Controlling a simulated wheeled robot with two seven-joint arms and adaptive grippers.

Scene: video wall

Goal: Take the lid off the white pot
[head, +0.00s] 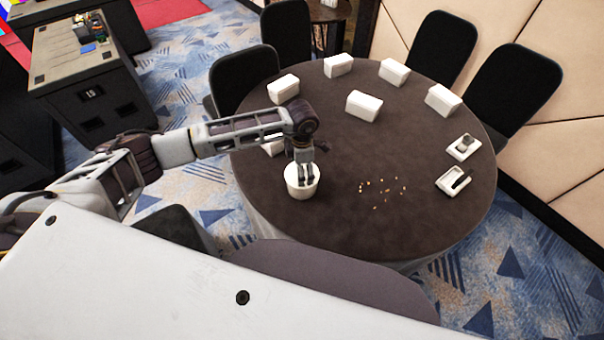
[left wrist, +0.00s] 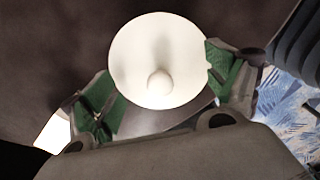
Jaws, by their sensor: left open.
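The white pot (head: 301,190) stands upright on the round brown table, near its front left. In the left wrist view its round white lid (left wrist: 152,50) shows from above, with a small knob (left wrist: 158,82) on it. My left gripper (head: 306,178) points down over the pot. In the left wrist view its green-padded fingers (left wrist: 165,88) are spread, one on each side of the knob. I cannot tell whether they touch the lid. The gripper hides part of the lid in the head view. My right gripper is not in view.
Several white boxes (head: 364,105) stand on the far half of the table (head: 330,225). Small crumbs (head: 382,192) lie right of the pot. Two small white trays (head: 454,181) (head: 464,147) with dark things in them sit at the right edge. Black chairs (head: 515,85) surround the table.

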